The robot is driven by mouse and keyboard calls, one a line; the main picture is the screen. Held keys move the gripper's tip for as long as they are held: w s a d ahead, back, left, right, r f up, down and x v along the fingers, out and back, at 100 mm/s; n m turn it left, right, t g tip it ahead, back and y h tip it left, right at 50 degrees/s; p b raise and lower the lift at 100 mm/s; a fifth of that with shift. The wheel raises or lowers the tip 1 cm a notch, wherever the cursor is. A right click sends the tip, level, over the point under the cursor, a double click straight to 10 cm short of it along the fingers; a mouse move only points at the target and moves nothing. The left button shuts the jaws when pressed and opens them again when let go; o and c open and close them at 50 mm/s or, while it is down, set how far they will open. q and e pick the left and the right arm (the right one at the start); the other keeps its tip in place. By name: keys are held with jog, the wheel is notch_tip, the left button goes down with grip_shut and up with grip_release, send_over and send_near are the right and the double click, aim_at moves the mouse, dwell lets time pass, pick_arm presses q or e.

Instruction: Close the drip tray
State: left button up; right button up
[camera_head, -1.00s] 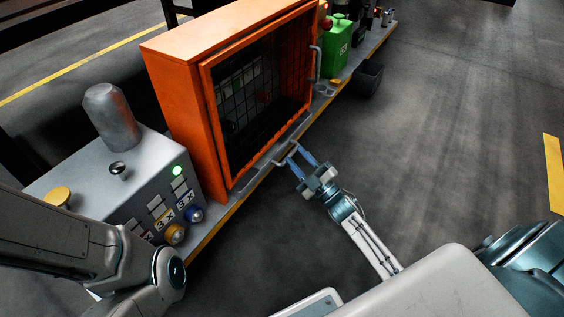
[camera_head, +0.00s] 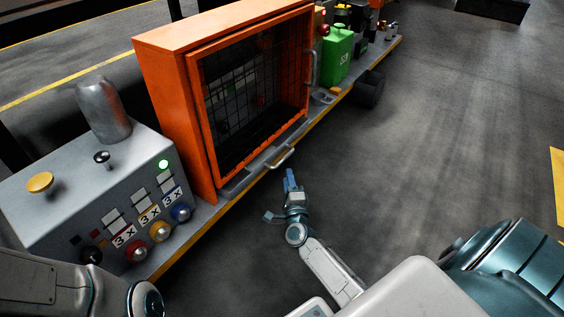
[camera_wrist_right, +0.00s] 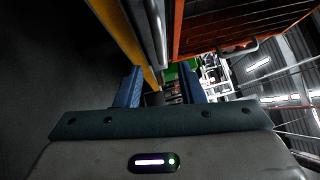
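The drip tray (camera_head: 238,184) is a narrow grey strip at the foot of the orange cabinet, along the yellow-edged platform. Its bar handle (camera_head: 281,157) sticks out at the front. Whether the tray is fully in is hard to tell. My right gripper (camera_head: 290,178), with blue fingers, is just below the handle in the head view, apart from it. In the right wrist view its two fingers (camera_wrist_right: 161,88) stand apart with nothing between them. My left arm shows at the lower left of the head view; its gripper is out of frame.
The orange cabinet (camera_head: 170,110) has a mesh door with an upright handle (camera_head: 313,70). A grey control box (camera_head: 60,185) with knobs and a green light stands at left. A green canister (camera_head: 338,52) stands beyond the cabinet.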

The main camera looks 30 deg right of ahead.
aim_at(284, 158)
jog(key=b+x, duration=0.3)
jog(key=x, duration=0.5)
jog(key=shift+w+d, duration=0.1)
jog(key=shift+w, duration=0.1)
jog(key=shift+w+d+r, duration=0.1)
jog(key=shift+w+d, duration=0.05)
jog(key=shift+w, duration=0.1)
grip_shut()
